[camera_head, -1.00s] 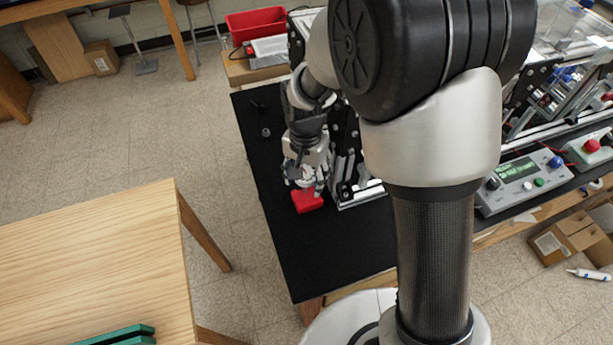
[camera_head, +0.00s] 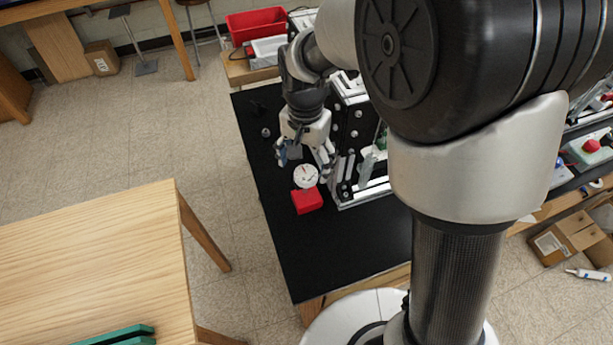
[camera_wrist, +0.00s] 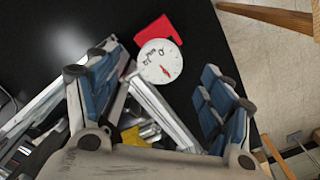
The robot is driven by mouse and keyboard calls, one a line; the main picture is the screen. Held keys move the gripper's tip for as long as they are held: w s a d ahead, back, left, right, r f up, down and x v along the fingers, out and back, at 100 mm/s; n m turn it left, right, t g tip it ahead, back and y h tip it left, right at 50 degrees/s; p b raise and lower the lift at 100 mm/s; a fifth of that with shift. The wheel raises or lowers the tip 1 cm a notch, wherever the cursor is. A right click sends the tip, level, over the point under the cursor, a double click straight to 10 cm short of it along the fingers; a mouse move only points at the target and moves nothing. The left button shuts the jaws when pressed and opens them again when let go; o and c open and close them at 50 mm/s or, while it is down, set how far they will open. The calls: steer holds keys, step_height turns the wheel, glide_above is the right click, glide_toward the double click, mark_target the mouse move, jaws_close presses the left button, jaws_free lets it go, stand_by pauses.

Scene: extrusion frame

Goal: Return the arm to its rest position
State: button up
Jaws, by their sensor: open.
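My gripper (camera_head: 303,158) is open and empty, above the black table top (camera_head: 345,250) near its left side. In the wrist view its two blue-padded fingers (camera_wrist: 165,95) are spread wide. A round white dial gauge (camera_head: 306,176) with a red needle sits between and beyond the fingertips, at a red block (camera_head: 307,201). The dial also shows in the wrist view (camera_wrist: 160,61), with the red block (camera_wrist: 158,30) behind it. My arm reaches over the table, and its large upper links hide much of the table's right part.
An aluminium extrusion frame (camera_head: 372,192) stands right beside my gripper. A control box with a red button (camera_head: 591,147) is at the right. A wooden table (camera_head: 90,255) stands at the lower left, with open floor between. A red bin (camera_head: 256,24) is at the back.

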steer(key=s+d+r+n+t, duration=0.1)
steer(key=s+d+r, duration=0.35)
steer(key=r, duration=0.25)
steer(key=s+d+r+n+t, duration=0.1)
steer(key=s+d+r+n, duration=0.15)
steer(key=s+r, duration=0.35)
steer(key=s+d+r+n+t, duration=0.1)
steer(key=s+d, duration=0.3)
steer(key=s, duration=0.5)
steer(key=shift+s+d+n+t, duration=0.25)
steer(key=shift+n+t, duration=0.5)
steer(key=shift+t, duration=0.05)
steer(key=shift+r, duration=0.1)
steer(key=shift+c, duration=0.3)
